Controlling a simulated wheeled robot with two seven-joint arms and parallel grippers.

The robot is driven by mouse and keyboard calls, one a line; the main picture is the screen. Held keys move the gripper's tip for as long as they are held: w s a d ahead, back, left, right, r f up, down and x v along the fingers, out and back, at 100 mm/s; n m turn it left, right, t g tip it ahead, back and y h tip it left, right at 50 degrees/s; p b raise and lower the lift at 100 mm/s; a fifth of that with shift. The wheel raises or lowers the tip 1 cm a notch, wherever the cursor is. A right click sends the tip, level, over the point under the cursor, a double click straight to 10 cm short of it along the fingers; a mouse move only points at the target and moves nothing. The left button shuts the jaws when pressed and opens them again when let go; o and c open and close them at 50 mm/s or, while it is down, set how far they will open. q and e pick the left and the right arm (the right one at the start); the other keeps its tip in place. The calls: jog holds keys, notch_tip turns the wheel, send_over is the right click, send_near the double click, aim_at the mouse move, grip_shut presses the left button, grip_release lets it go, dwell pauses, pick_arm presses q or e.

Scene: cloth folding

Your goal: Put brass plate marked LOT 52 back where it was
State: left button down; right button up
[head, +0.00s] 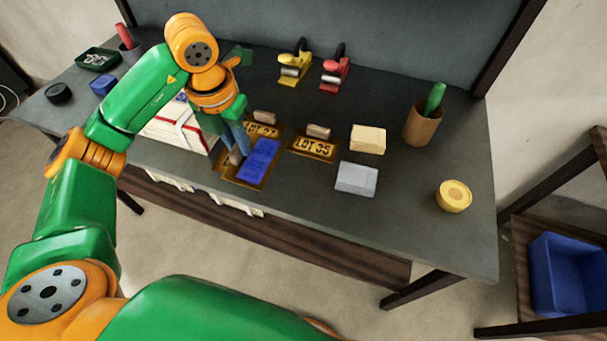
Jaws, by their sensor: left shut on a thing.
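My left gripper (237,147) points down over the brass plates at the middle of the table. It is shut on the tan grip (236,158) of a brass plate (227,164). That plate's marking is mostly hidden by the gripper and a blue block, so I cannot read LOT 52 on it. A plate marked LOT 35 (314,147) lies to the right. My right gripper is not in view.
The right front tabletop is clear.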

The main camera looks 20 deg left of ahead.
aim_at(269, 150)
pick_arm(q)
jog(key=w+d+f, duration=0.1)
jog(key=w+d+f+p, duration=0.1)
jog(key=d, duration=0.1)
jog(key=w+d+f, duration=0.1)
jog(key=shift+d+p, duration=0.3)
jog(key=shift+d, duration=0.05)
jog(key=d+f, duration=0.1)
jog(key=w+d+f, duration=0.1)
jog(key=d+f, duration=0.1)
jog(key=f, duration=0.1)
jog(key=shift+w+d+f, duration=0.1)
jog(key=shift+w+d, duration=0.1)
jog(key=shift+w, duration=0.1)
notch_tip(269, 150, down, 3)
jog(key=shift+w+d+f+p, duration=0.1)
jog(key=shift+p, duration=0.25)
jog(key=shift+f, duration=0.3)
jog(key=c, duration=0.8)
grip_release()
jog(key=shift+o, duration=0.2)
